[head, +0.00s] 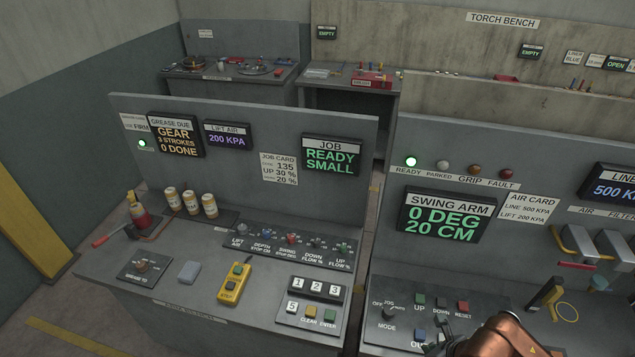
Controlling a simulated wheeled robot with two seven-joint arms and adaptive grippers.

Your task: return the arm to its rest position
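A copper-coloured link of my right arm (505,338) comes in at the bottom edge, right of centre, over the front of the right console (390,262). A dark part at its left end, apparently my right gripper (438,346), is cut off by the bottom edge. Its fingers cannot be made out, nor whether it touches the buttons beside it. My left gripper and arm are not in view. The swing arm display (443,214) on the right console reads 0 DEG, 20 CM. The green ready lamp (411,161) above it is lit.
The left console (255,190) holds a keypad (312,303), a yellow pendant (234,284), several small jars (191,202) and a red-handled tool (114,236). A job display (331,155) reads READY SMALL. A narrow gap separates the consoles. Benches stand behind.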

